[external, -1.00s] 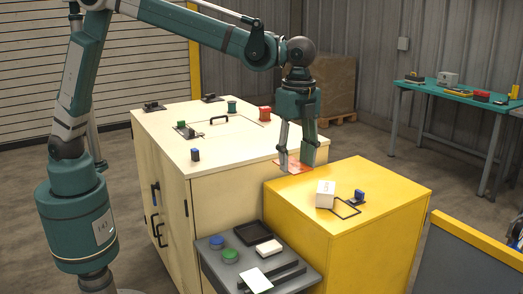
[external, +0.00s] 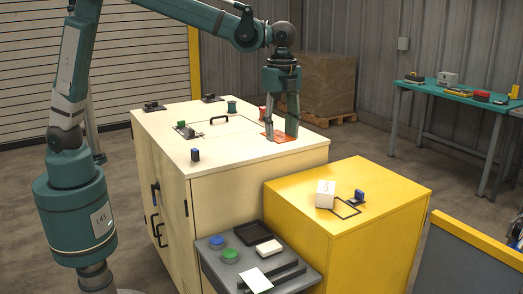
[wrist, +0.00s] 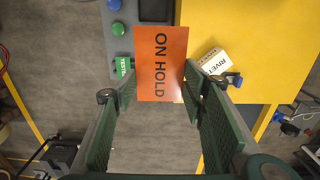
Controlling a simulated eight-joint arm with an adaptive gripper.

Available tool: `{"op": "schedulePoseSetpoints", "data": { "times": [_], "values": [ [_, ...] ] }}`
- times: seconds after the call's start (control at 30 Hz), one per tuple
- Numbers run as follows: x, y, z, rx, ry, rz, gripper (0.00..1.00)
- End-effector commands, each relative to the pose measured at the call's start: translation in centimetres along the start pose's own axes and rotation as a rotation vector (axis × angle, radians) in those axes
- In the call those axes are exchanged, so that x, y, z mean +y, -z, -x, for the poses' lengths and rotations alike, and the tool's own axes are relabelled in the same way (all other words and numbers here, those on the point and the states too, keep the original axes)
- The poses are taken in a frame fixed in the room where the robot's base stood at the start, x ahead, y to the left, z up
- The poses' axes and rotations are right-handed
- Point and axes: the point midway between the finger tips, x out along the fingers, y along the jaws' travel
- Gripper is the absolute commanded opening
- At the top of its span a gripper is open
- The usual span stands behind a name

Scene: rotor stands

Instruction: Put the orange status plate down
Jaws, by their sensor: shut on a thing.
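The orange status plate (external: 281,137) reads "ON HOLD" in the wrist view (wrist: 161,62). My gripper (external: 280,136) is shut on it, with a finger at each side of the plate. The plate is over the right part of the cream cabinet's top (external: 240,150), near its right edge. It looks flat and close to the surface; I cannot tell whether it touches. My fingers hide part of the plate in the external view.
A red block (external: 262,112) stands just behind my gripper. A green spool (external: 232,107), a black handle (external: 219,119) and a blue piece (external: 195,154) are on the cream top. The lower yellow cabinet (external: 390,190) holds a white box (external: 325,194). A grey shelf (external: 215,268) is in front.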

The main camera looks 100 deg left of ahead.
Motion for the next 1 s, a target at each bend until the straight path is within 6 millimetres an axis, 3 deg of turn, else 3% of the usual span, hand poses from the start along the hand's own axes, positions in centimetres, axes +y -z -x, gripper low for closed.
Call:
{"op": "schedulePoseSetpoints", "data": {
  "times": [0.1,0.5,1.0],
  "values": [
    [-0.6,-4.0,0.4,0.0,0.0,0.004,0.24],
    [-0.9,-16.1,0.4,0.0,0.0,0.004,0.24],
    [2.2,-30.2,0.3,0.001,0.0,0.004,0.24]
  ]
}}
